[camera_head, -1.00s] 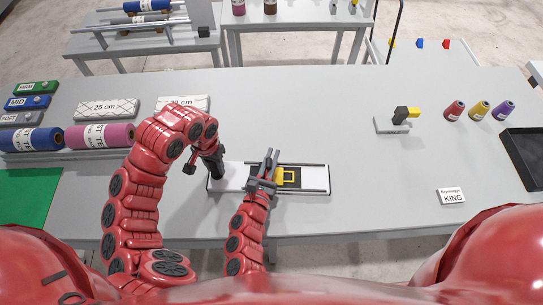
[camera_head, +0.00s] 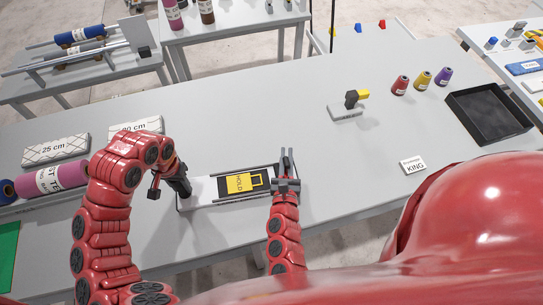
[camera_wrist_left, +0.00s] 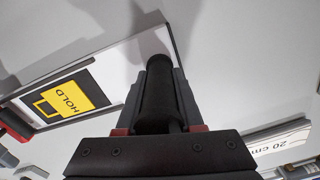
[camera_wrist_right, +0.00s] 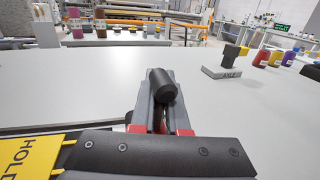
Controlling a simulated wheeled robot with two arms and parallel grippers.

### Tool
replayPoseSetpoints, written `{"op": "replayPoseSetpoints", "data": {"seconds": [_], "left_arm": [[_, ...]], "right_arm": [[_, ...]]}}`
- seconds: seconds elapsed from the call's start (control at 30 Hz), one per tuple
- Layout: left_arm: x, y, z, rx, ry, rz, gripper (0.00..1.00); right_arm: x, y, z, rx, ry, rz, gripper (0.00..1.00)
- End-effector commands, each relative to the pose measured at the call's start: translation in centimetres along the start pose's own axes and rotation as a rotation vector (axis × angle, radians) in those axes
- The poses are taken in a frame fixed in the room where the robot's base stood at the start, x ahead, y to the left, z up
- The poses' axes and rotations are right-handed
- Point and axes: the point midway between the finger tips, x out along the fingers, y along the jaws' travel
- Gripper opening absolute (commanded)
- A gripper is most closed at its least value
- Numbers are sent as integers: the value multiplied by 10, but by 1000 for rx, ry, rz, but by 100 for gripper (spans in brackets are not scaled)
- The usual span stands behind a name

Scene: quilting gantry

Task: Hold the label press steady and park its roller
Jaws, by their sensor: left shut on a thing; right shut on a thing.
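The label press (camera_head: 204,189) is a pale base with a rail and a dark bed, lying near the table's front edge. A yellow HOLD panel (camera_head: 240,184) is uncovered on its bed. My left gripper (camera_head: 181,184) is shut on a black upright handle (camera_wrist_left: 157,95) at the press's left end. My right gripper (camera_head: 287,168) is at the press's right end. It is shut on a black round grip (camera_wrist_right: 161,86), seen between its fingers in the right wrist view. The roller itself is hidden around my right gripper.
Patterned blocks marked 25 cm (camera_head: 56,149) and 20 cm (camera_head: 136,127) lie at the left, near a pink roll (camera_head: 62,178). A yellow-and-black stamp-like tool (camera_head: 347,108), a KING card (camera_head: 413,164), several thread spools and a black tray (camera_head: 489,112) are at the right. The middle back is clear.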

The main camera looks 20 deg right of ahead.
Motion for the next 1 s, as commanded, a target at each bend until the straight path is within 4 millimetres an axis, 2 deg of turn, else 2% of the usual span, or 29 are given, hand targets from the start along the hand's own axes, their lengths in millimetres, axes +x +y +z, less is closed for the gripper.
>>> {"op": "replayPoseSetpoints", "data": {"seconds": [0.27,0.3,0.43,0.77,0.87,1.0], "left_arm": [[2,-2,2,-4,-6,-2,0],[2,-3,2,-5,-6,-2,0],[2,-3,2,-5,-6,-3,0],[2,-2,2,-3,-5,-3,0],[2,-2,2,-3,-5,-3,0],[2,-2,2,-3,-4,-3,0]], "right_arm": [[1,-4,0,3,-4,-12,0],[1,-4,1,3,-5,-13,20],[1,-4,1,2,-5,-11,42],[1,-2,3,2,-5,-8,42],[1,-3,12,4,-7,-10,42],[0,-3,35,7,-8,-10,42]]}}
